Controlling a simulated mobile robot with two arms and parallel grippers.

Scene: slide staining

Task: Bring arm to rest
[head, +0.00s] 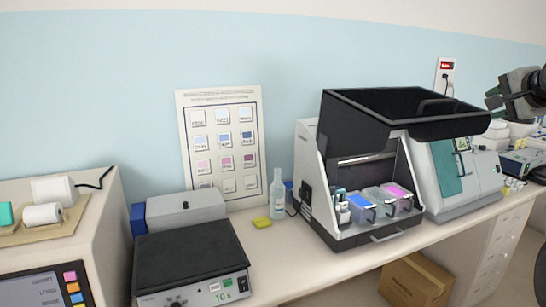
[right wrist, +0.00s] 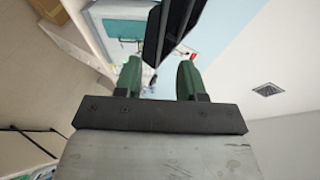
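My right gripper (head: 494,102) is at the right edge of the head view, raised above the bench and apart from everything on it. In the right wrist view its two green fingers (right wrist: 158,78) stand apart with nothing held between them. The dark raised lid of the stainer shows beyond the fingers there. My left gripper is in neither view.
A staining machine (head: 366,243) with its dark lid (head: 350,128) raised holds blue and pink trays. A black-topped hotplate (head: 190,252), a clear bottle (head: 277,195) and a yellow sponge (head: 262,222) sit to its left. A cardboard box (head: 415,283) is below the bench.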

